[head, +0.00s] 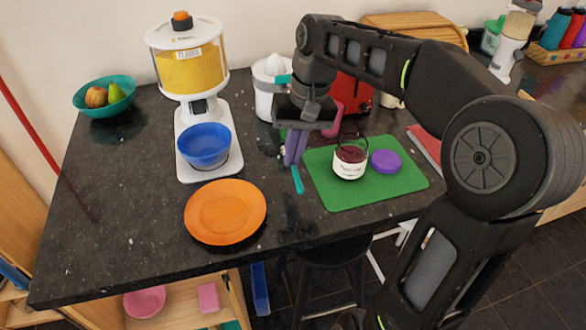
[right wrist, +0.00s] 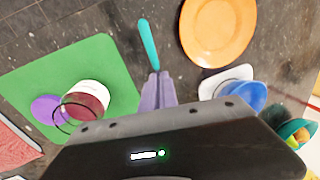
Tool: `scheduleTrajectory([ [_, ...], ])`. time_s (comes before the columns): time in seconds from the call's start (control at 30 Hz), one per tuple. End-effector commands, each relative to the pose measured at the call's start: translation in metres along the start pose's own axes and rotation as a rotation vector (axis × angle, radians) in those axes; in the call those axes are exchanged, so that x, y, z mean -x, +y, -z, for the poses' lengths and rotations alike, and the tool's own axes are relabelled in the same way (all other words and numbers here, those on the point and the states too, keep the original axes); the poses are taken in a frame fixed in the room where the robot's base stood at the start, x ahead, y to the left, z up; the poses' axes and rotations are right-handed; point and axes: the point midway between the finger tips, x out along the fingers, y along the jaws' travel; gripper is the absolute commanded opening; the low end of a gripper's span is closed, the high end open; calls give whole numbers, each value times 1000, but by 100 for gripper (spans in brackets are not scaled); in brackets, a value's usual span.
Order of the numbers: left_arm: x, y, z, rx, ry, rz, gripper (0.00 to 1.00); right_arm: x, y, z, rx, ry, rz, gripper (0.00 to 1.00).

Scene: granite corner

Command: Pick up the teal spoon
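The teal spoon (head: 297,180) shows at the tips of my right gripper (head: 293,162), over the dark granite counter left of the green board. In the right wrist view the spoon (right wrist: 149,45) runs away from between the purple fingertips (right wrist: 160,74). The two fingers are close together, with the near end of the spoon between them, so the gripper looks shut on it. The fingers hide the rest of the spoon. I cannot tell whether it still touches the counter. My left gripper is not in view.
A green board (head: 330,192) holds a labelled jar (head: 349,168) and a purple lid (head: 386,161). An orange plate (head: 225,212) and a blue bowl (head: 204,145) under a cereal dispenser (head: 187,66) stand left. A white juicer (head: 265,98) and red appliance (head: 352,92) stand behind.

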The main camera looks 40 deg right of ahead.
Motion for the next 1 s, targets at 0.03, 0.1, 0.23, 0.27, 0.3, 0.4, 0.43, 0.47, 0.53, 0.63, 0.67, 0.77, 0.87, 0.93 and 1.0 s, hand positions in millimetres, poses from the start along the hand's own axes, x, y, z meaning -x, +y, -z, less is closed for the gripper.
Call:
scheduleTrajectory([
  [0.03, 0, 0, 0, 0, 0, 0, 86, 9, -2, 0, 1, 3, 1, 0],
  [0.1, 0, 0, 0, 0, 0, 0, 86, 18, -4, 0, 1, 1, 1, 0],
  [0.23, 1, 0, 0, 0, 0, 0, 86, 26, -5, 0, 0, -1, 0, 0],
  [0.27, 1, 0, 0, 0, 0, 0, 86, 27, -5, 0, 0, -1, 0, 0],
  [0.3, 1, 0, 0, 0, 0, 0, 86, 27, -5, 0, 0, -1, 0, 0],
  [0.4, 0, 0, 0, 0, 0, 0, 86, 27, -5, 0, -1, -1, 0, 0],
  [0.43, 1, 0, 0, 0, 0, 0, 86, 27, -5, 0, -1, -1, 0, 0],
  [0.47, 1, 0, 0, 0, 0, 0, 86, 27, -5, 0, 0, -1, 0, 0],
  [0.53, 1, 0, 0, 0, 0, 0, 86, 27, -5, 0, 0, -1, 0, 0],
  [0.63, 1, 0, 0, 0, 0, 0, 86, 27, -5, 0, 0, -1, 0, 0],
  [0.67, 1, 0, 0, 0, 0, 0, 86, 27, -5, 0, 0, -1, 0, 0],
  [0.77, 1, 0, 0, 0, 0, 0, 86, 27, -5, 0, 0, -1, 0, 0],
  [0.87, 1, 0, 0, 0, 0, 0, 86, 27, -5, 0, 0, -1, 0, 0],
  [0.93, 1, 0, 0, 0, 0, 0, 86, 27, -5, 0, 0, -1, 0, 0],
  [1.0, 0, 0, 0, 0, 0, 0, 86, 27, -5, 0, 0, -1, 0, 0],
])
